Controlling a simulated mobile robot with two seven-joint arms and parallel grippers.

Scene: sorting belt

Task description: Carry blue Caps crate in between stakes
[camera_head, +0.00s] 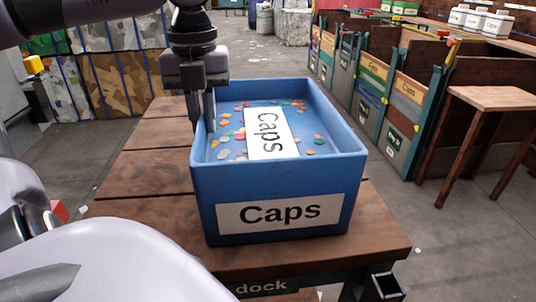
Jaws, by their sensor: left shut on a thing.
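The blue Caps crate (280,185) stands on a wooden table (150,200), with a white "Caps" label on its front wall. Inside it lie a white "Caps" card (271,133) and several small coloured caps. My left gripper (203,120) points down at the crate's left wall near the far end and is shut on that wall. My right gripper is not in view. A dark metal post end (385,284) shows at the table's near right corner; I cannot tell whether it is one of the stakes.
The table's front edge carries a "dock" sign (263,287). Wooden sorting bins (405,95) stand at the right, with a wooden stool (490,100) beside them. Strapped bales (125,80) stand behind at the left. Open floor lies right of the table.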

